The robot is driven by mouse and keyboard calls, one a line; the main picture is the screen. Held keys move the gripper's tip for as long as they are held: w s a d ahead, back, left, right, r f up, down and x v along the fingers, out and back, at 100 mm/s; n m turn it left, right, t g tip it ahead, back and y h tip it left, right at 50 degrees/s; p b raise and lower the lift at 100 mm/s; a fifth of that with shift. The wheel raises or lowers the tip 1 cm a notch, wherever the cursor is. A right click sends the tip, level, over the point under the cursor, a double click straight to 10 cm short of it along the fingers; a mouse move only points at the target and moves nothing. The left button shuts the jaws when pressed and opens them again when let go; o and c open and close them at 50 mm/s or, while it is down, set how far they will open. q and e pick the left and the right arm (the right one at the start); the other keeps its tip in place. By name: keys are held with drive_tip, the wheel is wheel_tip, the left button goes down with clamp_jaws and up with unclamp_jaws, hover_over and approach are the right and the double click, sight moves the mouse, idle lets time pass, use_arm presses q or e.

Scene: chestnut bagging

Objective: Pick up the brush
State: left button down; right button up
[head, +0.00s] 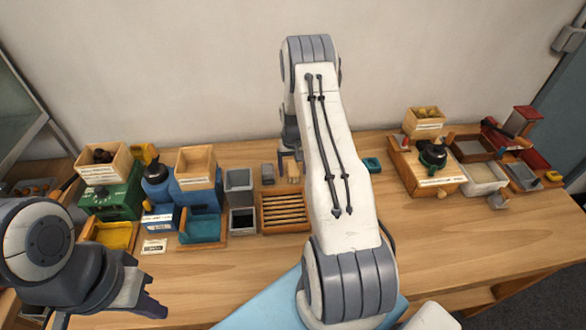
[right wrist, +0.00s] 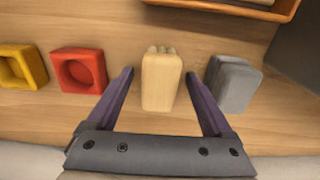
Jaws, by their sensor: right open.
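The brush (right wrist: 162,82) appears to be the pale wooden block with a notched end in the right wrist view. It lies on the table between the two purple fingers of my right gripper (right wrist: 159,88). The gripper is open, with a gap on each side of the brush. In the head view the brush (head: 294,173) shows small beside my right arm, behind the slatted tray; my right gripper (head: 290,160) is partly hidden there by its arm. My left gripper (head: 148,298) is at the lower left, away from the brush; its finger gap is unclear.
A grey block (right wrist: 234,84) lies close right of the brush in the right wrist view. Red (right wrist: 78,70) and yellow (right wrist: 20,67) dishes lie left. The slatted wooden tray (head: 284,212) is nearby. Boxes and tools crowd both sides; the front right table (head: 470,240) is clear.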

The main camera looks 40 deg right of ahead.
sight(296, 166)
drive_tip(key=shift+f, duration=0.15)
clamp_jaws()
drive_tip(key=shift+r+b, duration=0.35)
drive_tip(key=shift+r, duration=0.15)
drive_tip(key=r, duration=0.1)
drive_tip(key=r+b, duration=0.2)
drive_tip(key=shift+s+d+r, duration=0.25)
drive_tip(key=shift+s+d, duration=0.05)
drive_tip(key=shift+d, duration=0.1)
drive_tip(key=s+d+r+b, duration=0.2)
drive_tip(key=s+d+r, duration=0.4)
drive_tip(key=s+d, duration=0.1)
drive_tip(key=shift+s+d+r+b, duration=0.15)
drive_tip(key=shift+d+r+b, duration=0.2)
drive_tip(key=shift+d+b, duration=0.05)
